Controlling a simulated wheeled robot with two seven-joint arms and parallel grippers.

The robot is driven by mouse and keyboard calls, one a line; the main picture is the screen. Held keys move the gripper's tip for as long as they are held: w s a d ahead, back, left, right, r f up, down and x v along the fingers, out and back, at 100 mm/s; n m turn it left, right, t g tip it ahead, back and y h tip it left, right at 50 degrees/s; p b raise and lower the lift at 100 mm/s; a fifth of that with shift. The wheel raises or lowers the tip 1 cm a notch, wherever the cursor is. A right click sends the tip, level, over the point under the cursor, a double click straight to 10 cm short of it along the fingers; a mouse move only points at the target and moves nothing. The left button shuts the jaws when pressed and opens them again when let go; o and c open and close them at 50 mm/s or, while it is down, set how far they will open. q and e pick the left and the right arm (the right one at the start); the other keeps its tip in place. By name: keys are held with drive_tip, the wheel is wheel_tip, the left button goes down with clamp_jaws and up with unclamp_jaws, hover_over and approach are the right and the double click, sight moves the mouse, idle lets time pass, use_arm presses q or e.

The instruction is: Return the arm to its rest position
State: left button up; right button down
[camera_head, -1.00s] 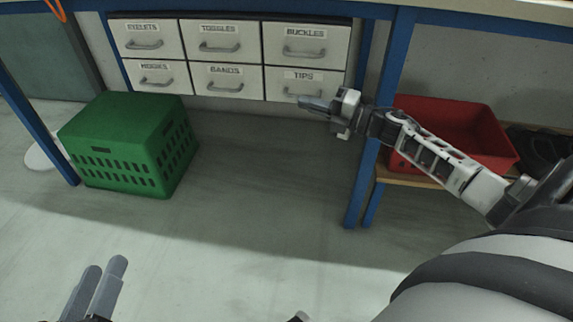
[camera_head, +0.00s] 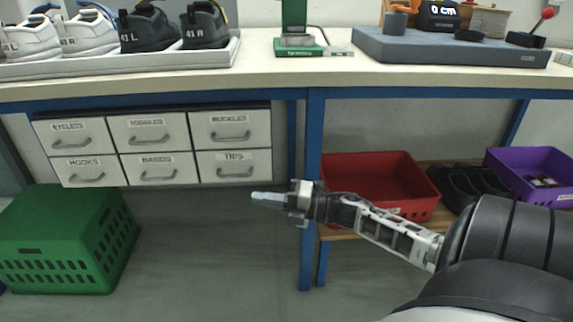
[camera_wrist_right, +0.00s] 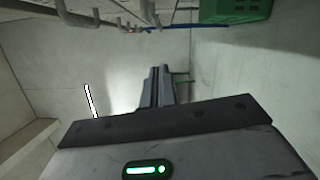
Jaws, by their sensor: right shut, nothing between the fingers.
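My right gripper (camera_head: 270,198) is shut and empty in the head view. It is held in the air in front of the drawer unit, just below and right of the TIPS drawer (camera_head: 233,165). The forearm reaches in from the right, past the blue table leg. In the right wrist view the shut fingers (camera_wrist_right: 158,86) show at the middle, with nothing between them. My left gripper is out of view.
A green crate (camera_head: 68,245) stands on the floor at left. A red bin (camera_head: 375,180) and a purple bin (camera_head: 530,175) sit on the low shelf. A blue table leg (camera_head: 311,190) stands behind my forearm. Shoes (camera_head: 150,28) stand in a tray on the bench.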

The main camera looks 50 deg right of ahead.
use_arm(q)
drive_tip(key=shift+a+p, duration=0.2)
drive_tip(key=shift+p, duration=0.15)
use_arm(e)
drive_tip(key=v, duration=0.4)
drive_tip(key=shift+s+d, duration=0.2)
drive_tip(key=shift+s, duration=0.2)
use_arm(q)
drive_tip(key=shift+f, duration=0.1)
